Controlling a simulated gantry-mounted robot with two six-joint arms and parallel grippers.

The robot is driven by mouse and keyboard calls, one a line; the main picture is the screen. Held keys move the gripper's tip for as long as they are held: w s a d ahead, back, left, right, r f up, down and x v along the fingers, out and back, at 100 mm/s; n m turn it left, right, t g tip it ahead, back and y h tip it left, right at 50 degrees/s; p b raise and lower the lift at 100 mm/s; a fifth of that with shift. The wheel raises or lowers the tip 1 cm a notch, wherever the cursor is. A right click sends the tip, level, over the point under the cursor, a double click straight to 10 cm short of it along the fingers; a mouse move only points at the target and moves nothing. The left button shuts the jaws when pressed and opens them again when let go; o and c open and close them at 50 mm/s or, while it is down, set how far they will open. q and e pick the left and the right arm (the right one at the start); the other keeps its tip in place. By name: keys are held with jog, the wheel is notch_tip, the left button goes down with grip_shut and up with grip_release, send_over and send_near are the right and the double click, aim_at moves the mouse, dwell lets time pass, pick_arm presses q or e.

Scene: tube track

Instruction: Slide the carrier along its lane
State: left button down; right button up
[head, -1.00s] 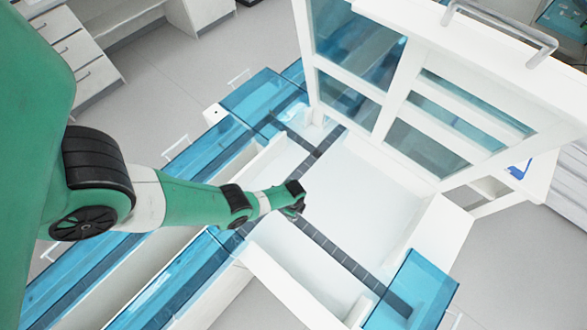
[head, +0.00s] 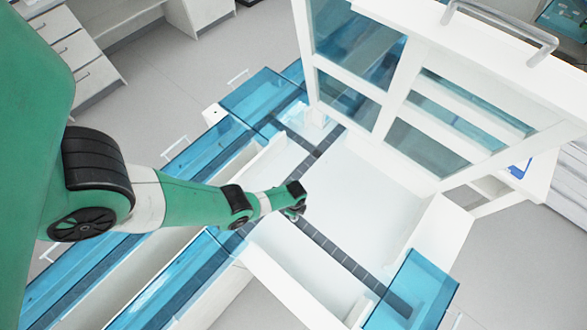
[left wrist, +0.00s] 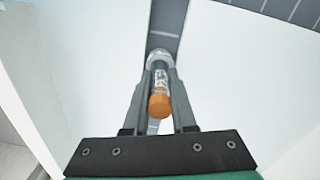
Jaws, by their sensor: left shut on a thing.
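The carrier (left wrist: 158,55) shows in the left wrist view as a small pale, clear-grey puck on the dark lane (left wrist: 167,20). A tube with an orange cap (left wrist: 159,105) and a dark printed label stands in it. My left gripper (left wrist: 160,75) is shut on the carrier, with one finger on each side of the tube. In the head view my left gripper (head: 298,212) is low over the dark track (head: 340,258), near where track sections meet. The carrier is hidden there by the gripper. My right gripper is in neither view.
Blue transparent covers (head: 410,290) lie over the track at the front right and along the left. A raised white-framed window panel (head: 395,110) stands behind. White walls (head: 295,280) border the track. A bare white panel (head: 365,180) lies right of the gripper.

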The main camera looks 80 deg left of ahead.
pick_arm(q)
jog(key=shift+w+d+b, duration=0.2)
jog(key=shift+w+d, duration=0.6)
jog(key=shift+d, duration=0.25)
jog(key=shift+w+d+b, duration=0.2)
jog(key=shift+w+d, duration=0.55)
jog(key=shift+d, duration=0.3)
jog(key=shift+w+d+b, duration=0.4)
jog(key=shift+w+d, duration=0.5)
jog(key=shift+d, duration=0.3)
jog(key=shift+w+d+b, duration=0.4)
jog(key=shift+w+d, duration=0.45)
jog(key=shift+d, duration=0.3)
jog(key=shift+w+d+f+b, duration=0.1)
jog(key=shift+w+d+b, duration=0.6)
jog(key=shift+d, duration=0.3)
jog(key=shift+w+d+b, duration=0.45)
jog(key=shift+w+d, duration=0.35)
jog(key=shift+d, duration=0.2)
jog(key=shift+w+d+b, duration=0.55)
jog(key=shift+d, duration=0.15)
jog(key=shift+w+d+b, duration=0.5)
jog(key=shift+d, duration=0.2)
jog(key=c, duration=0.7)
grip_release()
jog(key=shift+o, duration=0.2)
